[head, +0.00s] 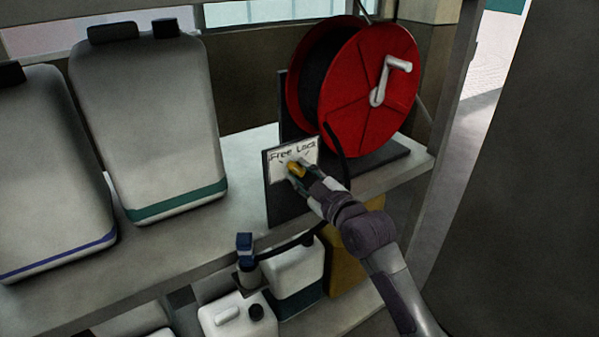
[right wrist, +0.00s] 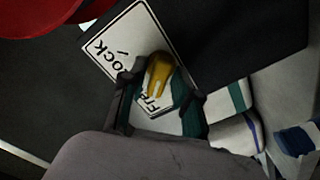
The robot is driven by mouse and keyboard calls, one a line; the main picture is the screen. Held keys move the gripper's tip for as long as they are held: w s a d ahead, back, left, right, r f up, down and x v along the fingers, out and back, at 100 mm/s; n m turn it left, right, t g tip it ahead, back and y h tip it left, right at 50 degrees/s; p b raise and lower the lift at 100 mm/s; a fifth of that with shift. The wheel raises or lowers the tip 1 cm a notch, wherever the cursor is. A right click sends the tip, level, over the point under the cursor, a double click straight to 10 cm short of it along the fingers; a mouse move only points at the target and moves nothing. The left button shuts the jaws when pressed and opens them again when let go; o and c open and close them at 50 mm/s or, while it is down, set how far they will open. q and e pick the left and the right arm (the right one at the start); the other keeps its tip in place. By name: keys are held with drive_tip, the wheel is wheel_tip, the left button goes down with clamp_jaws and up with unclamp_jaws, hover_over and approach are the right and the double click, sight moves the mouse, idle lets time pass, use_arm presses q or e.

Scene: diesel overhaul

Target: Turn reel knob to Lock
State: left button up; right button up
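The reel (head: 385,85) is a red drum with a light crank handle, standing on the shelf in the head view. In front of it is a dark panel with a white label plate (head: 282,156) reading "Free" on the left and "Lock" on the right. The yellow knob (head: 297,169) sits at this plate, and it also shows in the right wrist view (right wrist: 157,68). My right gripper (head: 303,170) is at the plate, with one finger on each side of the knob. Whether both fingers press on it I cannot tell. The knob's exact pointing direction is partly hidden. My left gripper is not in view.
Large white jugs (head: 150,120) stand on the shelf (head: 240,165) left of the panel. Smaller white containers (head: 238,318) and a yellow one (head: 345,265) are below the shelf. A grey post (head: 445,140) rises at the right.

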drive_tip(key=c, duration=0.3)
drive_tip(key=m+p, duration=0.2)
drive_tip(key=m, duration=0.2)
drive_tip(key=m+p, duration=0.2)
drive_tip(key=m, duration=0.2)
drive_tip(key=m+p, duration=0.2)
drive_tip(key=m, duration=0.2)
drive_tip(key=shift+d+r+p, duration=0.15)
drive_tip(key=shift+r+p, duration=0.15)
drive_tip(key=shift+p, duration=0.05)
drive_tip(key=shift+w+f+m+p, duration=0.15)
drive_tip(key=shift+m+p, duration=0.2)
drive_tip(key=shift+m, duration=0.85)
drive_tip(key=shift+f+m, duration=0.15)
drive_tip(key=shift+m, duration=0.65)
drive_tip(key=o, duration=1.6)
drive_tip(key=shift+d, duration=0.1)
drive_tip(key=shift+c, duration=0.2)
drive_tip(key=p+v, duration=0.2)
drive_tip(key=v, duration=0.5)
